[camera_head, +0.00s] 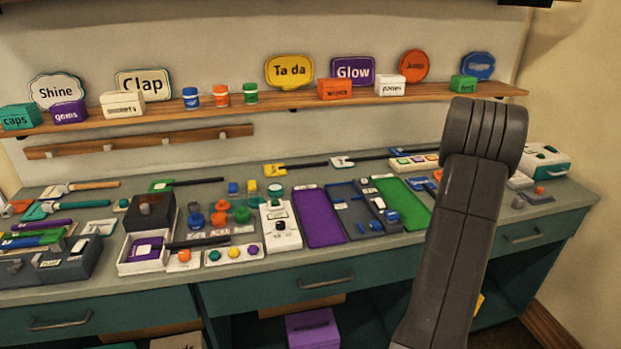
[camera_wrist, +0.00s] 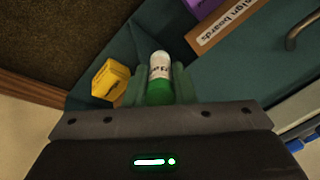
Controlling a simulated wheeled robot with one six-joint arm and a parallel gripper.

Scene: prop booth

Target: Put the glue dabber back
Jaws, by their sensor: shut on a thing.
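In the head view my arm rises at the right, and my gripper and the bottle cannot be made out there.
The counter (camera_head: 180,284) is crowded with tools, trays and boxes. A purple mat (camera_head: 319,217) and a green mat (camera_head: 402,203) lie on it. The shelf (camera_head: 300,98) above holds signs, boxes and several small pots.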

